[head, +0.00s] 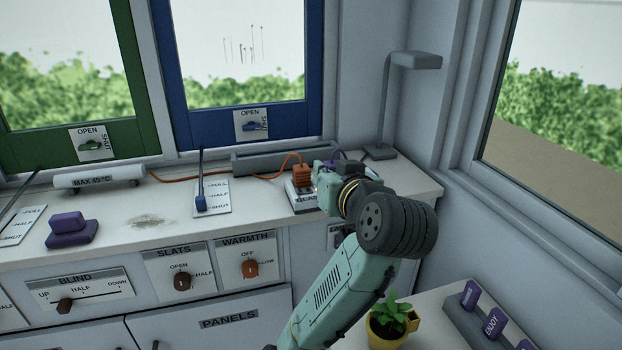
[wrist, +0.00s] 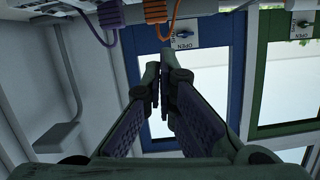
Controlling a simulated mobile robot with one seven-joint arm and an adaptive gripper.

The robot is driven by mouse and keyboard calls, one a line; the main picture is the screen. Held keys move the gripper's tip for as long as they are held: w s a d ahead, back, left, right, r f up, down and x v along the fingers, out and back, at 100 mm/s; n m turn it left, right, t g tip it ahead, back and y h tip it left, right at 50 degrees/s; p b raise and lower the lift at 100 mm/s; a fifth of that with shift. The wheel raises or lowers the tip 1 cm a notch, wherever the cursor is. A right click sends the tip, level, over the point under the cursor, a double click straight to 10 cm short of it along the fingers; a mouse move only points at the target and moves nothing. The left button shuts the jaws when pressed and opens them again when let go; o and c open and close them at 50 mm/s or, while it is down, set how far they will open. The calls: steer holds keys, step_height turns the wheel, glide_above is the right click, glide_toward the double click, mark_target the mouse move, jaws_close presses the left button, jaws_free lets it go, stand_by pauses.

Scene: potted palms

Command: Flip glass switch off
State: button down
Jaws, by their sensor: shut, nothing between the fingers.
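A white power strip (head: 303,205) lies at the right end of the counter, with partly readable lettering that seems to begin "GLAS". An orange plug (head: 303,175) stands in it. My gripper (head: 322,178) is at the strip, just right of the orange plug, and covers part of it. The glass switch itself is hidden in the head view. In the wrist view my gripper's fingers (wrist: 160,92) are together with nothing between them. There the orange plug (wrist: 154,10) and a purple plug (wrist: 110,14) show at the top edge; no switch can be made out.
A grey lamp (head: 405,65) stands behind to the right. A grey trough (head: 275,155) lies under the blue window frame (head: 205,130). A lever plate (head: 212,195) and a purple block (head: 70,230) are on the counter. A potted plant (head: 390,320) stands low at right.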

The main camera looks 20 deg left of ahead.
steer(key=b, duration=0.3)
glide_toward(301, 175)
steer(key=w+a, duration=0.1)
steer(key=w+a+r, duration=0.1)
steer(key=w, duration=0.1)
steer(key=w+a+r, duration=0.1)
steer(key=shift+w+r, duration=0.1)
steer(key=shift+w, duration=0.1)
step_height(301, 175, down, 2)
steer(key=shift+a+f+b, duration=0.15)
steer(key=shift+f+b, duration=0.1)
steer(key=shift+b, duration=0.8)
steer(key=shift+f+b, duration=0.5)
steer(key=shift+f, duration=0.15)
